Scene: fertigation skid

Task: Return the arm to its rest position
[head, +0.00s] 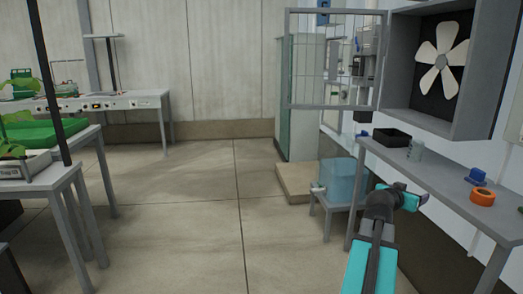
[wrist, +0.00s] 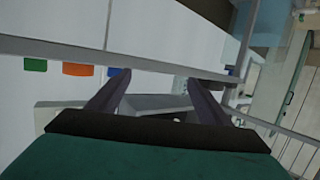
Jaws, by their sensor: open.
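My arm (head: 370,262) reaches up from the bottom right of the head view, bent at a dark joint, with its teal end section beside the grey bench. My gripper (wrist: 157,80) shows in the wrist view with its two dark fingers wide apart. Nothing is between the fingers. In the head view the fingers are too small and turned away to make out clearly.
The grey bench (head: 440,178) on the right holds a black tray (head: 391,138), a clear jar (head: 415,150), a blue part (head: 477,177) and an orange ring (head: 482,197). A blue tank (head: 338,181) stands on a low stand. Floor (head: 190,220) left of my arm is clear.

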